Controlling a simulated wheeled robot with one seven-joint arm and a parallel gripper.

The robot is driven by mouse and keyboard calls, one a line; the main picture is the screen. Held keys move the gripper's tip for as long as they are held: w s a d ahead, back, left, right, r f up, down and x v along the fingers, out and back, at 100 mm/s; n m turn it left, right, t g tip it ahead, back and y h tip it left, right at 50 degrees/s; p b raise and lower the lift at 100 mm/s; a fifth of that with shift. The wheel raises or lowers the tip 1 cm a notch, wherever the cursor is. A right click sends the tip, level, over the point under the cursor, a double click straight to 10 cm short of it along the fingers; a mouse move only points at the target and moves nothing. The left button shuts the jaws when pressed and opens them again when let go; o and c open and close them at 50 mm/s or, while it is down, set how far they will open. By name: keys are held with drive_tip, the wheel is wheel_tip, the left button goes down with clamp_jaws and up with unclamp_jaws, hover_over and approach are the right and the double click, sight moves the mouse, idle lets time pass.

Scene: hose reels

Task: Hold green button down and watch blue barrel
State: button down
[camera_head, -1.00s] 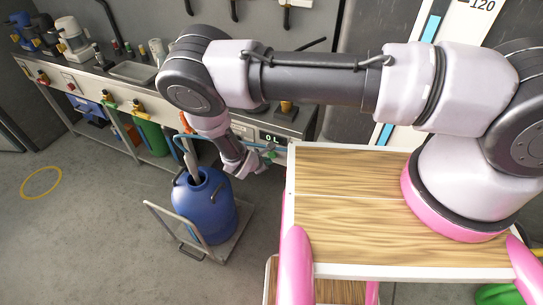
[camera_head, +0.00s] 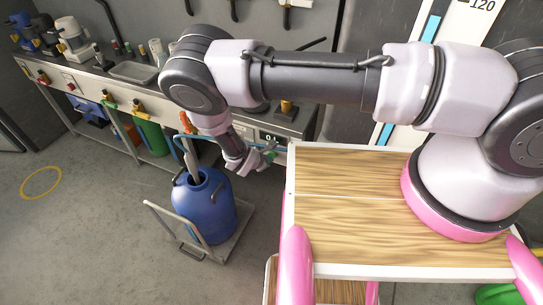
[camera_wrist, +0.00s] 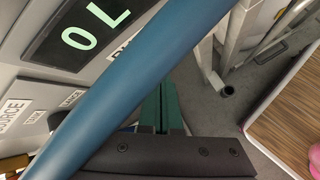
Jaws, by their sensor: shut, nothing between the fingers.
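The blue barrel (camera_head: 207,212) stands upright on a low cart, with a grey nozzle in its top opening. My gripper (camera_head: 268,155) is at the bench front, just below the dark display (camera_head: 272,138). In the wrist view its dark green fingers (camera_wrist: 165,100) are shut with nothing between them. The display (camera_wrist: 80,38) reads 0 L there. I cannot make out the green button; a small green patch shows at my fingertips in the head view, and I cannot tell whether it is button or finger. Contact there is unclear.
A blue hose (camera_wrist: 135,85) crosses close in front of the wrist camera, hiding part of the panel and its labels. The cart (camera_head: 232,240) under the barrel has a raised handle. A long bench (camera_head: 125,83) with a sink runs along the wall. The floor at left is clear.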

drive_tip(key=shift+w+d, duration=0.15)
drive_tip(key=shift+w, duration=0.3)
idle(1.2)
idle(3.4)
drive_tip(key=shift+s+a, duration=0.2)
drive_tip(key=shift+s, duration=0.3)
drive_tip(key=shift+s+a, duration=0.15)
drive_tip(key=shift+s, duration=0.3)
drive_tip(key=shift+s, duration=0.1)
drive_tip(key=shift+s+a, duration=0.25)
drive_tip(key=shift+s, duration=0.5)
drive_tip(key=shift+s+a, duration=0.3)
drive_tip(key=shift+s, duration=0.5)
drive_tip(key=shift+s+a, duration=0.25)
drive_tip(key=shift+s, duration=0.5)
